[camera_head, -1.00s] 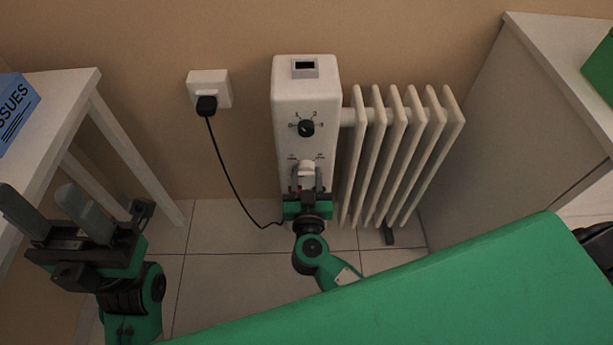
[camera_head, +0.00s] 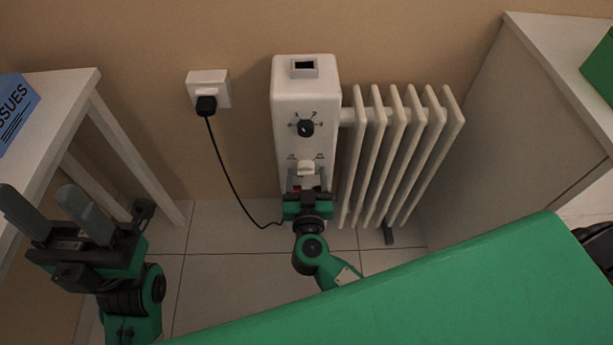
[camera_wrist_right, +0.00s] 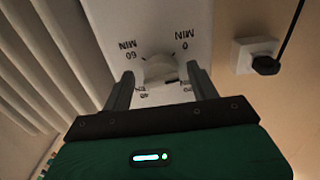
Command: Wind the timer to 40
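The timer knob (camera_head: 306,167) is a white dial low on the front of the white heater (camera_head: 306,95). In the right wrist view the knob (camera_wrist_right: 160,72) shows upside down with "0 MIN" and "60 MIN" printed near it. A dark mark shows at its lower right edge; the exact setting is not readable. My right gripper (camera_head: 307,180) is just below the knob in the head view. In the wrist view its fingers (camera_wrist_right: 161,88) are apart on either side of the knob, with gaps visible. My left gripper (camera_head: 55,215) is open and empty at the left.
A black dial (camera_head: 305,128) and a small dark display (camera_head: 304,66) sit higher on the heater. Radiator fins (camera_head: 400,155) stand to its right. A black plug and cord (camera_head: 207,104) hang at the wall socket. A white table (camera_head: 75,90) is left, a white cabinet (camera_head: 505,130) right.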

